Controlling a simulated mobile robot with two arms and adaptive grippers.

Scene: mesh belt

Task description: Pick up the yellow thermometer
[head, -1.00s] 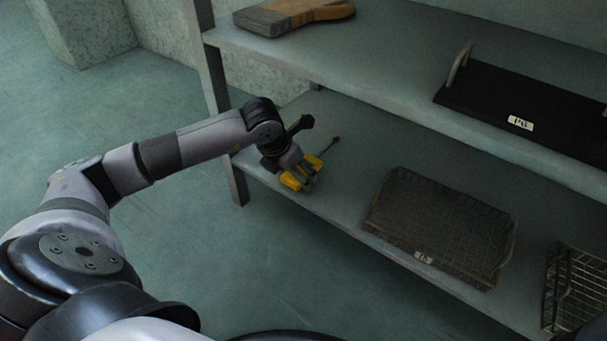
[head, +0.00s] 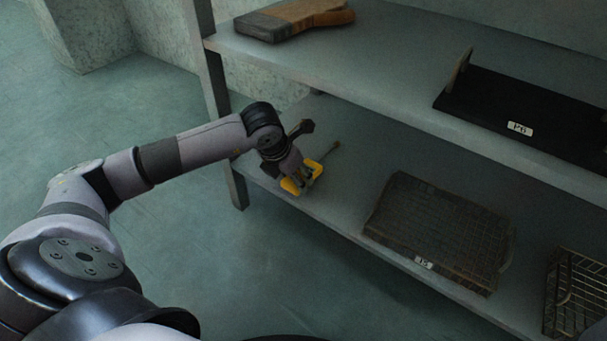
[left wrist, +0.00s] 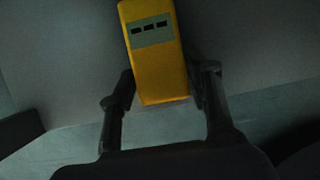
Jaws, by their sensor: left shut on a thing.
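The yellow thermometer (head: 312,168) is at the left end of the lower shelf (head: 345,195), partly hidden by my left gripper in the head view. A thin probe sticks out from it toward the upper right. In the left wrist view the thermometer (left wrist: 155,70) is a yellow block with a grey display panel showing dark marks. My left gripper (head: 302,181) is shut on it, with one finger on each side of the yellow body in the left wrist view (left wrist: 160,88). I cannot tell whether the thermometer touches the shelf. My right gripper is not in view.
A wire mesh basket (head: 435,225) with a label lies to the right on the lower shelf, and another wire basket (head: 578,295) is at the right edge. The upper shelf above holds a wooden board (head: 300,17) and a black tray (head: 530,105).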

